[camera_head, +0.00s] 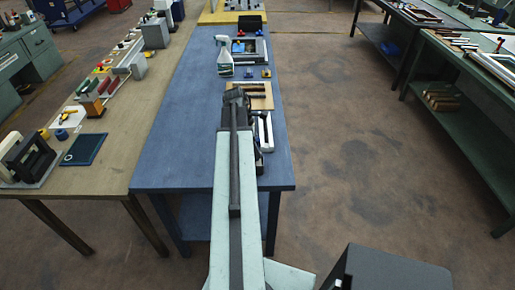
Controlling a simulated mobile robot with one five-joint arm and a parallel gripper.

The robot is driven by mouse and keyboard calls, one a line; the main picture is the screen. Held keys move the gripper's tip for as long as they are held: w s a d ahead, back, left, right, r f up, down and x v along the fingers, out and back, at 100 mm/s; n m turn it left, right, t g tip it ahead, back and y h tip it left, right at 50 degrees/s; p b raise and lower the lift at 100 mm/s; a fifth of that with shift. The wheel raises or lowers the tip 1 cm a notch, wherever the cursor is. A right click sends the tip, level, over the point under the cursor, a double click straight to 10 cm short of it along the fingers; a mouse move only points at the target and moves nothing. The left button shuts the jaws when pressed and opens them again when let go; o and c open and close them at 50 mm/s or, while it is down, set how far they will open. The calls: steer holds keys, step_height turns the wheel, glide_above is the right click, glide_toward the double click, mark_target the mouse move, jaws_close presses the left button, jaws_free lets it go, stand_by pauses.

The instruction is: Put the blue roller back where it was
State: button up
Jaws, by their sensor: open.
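My arm reaches from the bottom of the picture over the blue table (185,125). My gripper (236,95) is the small dark end of the arm, above the table beside a tan board (262,102) with dark bars on it. It is open, and I see nothing held in it. A small blue object (238,47) sits at the left of a grey tray (262,52) farther back; it may be the blue roller, but it is too small to tell. Another small blue item (249,73) lies in front of the tray. My arm hides part of the table.
A white-framed item (265,132) lies right of my arm. The wooden table (125,125) at left holds many items. Green benches (468,110) stand at right, beyond open floor. The blue table's left strip is clear.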

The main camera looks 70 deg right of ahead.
steer(key=d+p+v, duration=0.1)
steer(key=p+v, duration=0.8)
steer(key=v, duration=0.2)
steer(key=shift+a, duration=0.5)
steer(key=w+a+m+t, duration=0.2)
steer(key=w+a, duration=2.4)
steer(key=w+a+m, duration=0.1)
steer(key=w+a, duration=0.2)
steer(key=a, duration=1.2)
steer(key=w+a+f+m+t+y, duration=0.1)
steer(key=w+a, duration=0.2)
steer(key=a, duration=1.2)
steer(key=shift+a, duration=0.35)
